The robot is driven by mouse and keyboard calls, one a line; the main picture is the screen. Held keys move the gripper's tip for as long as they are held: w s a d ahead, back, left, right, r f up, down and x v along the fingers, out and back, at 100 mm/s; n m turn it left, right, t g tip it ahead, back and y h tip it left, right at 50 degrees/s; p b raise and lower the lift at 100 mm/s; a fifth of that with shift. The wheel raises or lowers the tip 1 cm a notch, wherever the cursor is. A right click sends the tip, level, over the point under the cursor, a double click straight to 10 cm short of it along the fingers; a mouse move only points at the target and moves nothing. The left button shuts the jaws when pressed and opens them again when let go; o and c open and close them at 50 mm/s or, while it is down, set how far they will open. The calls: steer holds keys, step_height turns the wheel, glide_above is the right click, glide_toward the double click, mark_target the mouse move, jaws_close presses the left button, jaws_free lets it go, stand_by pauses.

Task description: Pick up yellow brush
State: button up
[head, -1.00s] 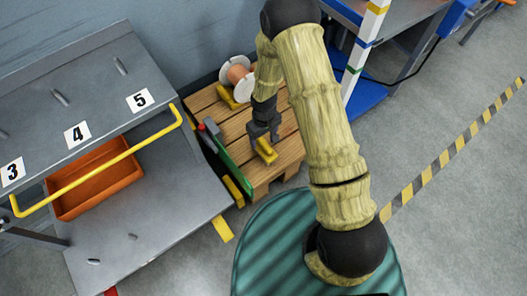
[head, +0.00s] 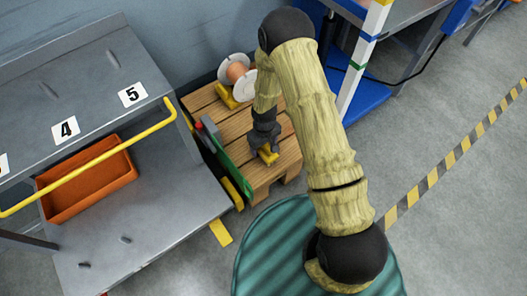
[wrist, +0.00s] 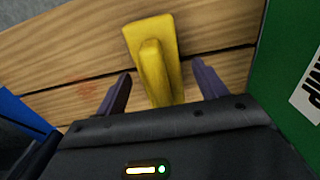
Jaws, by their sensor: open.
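The yellow brush (wrist: 152,60) lies on a wooden pallet (wrist: 60,70), its raised handle running toward my gripper in the wrist view. My gripper (wrist: 162,85) is open, with one dark finger on each side of the brush and visible room between. In the head view, my gripper (head: 264,151) is low over the pallet's front part, and the brush (head: 268,156) shows just below it, partly hidden by the fingers. I cannot tell whether the fingers touch the pallet.
A green board (head: 226,160) stands close left of my gripper in the head view. A spool (head: 238,77) and another yellow piece (head: 226,97) are at the pallet's back. A grey shelf with an orange bin (head: 88,180) is at left; a white post (head: 360,60) is at right.

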step_height(320, 180, down, 2)
steer(key=shift+f+b, duration=0.1)
steer(key=shift+b, duration=0.2)
steer(key=shift+s, duration=0.1)
steer(key=c, duration=1.2)
steer(key=shift+r, duration=0.2)
steer(key=shift+c, duration=0.2)
step_height(320, 180, up, 10)
steer(key=p, duration=0.5)
steer(key=shift+p, duration=0.3)
steer(key=shift+f, duration=0.1)
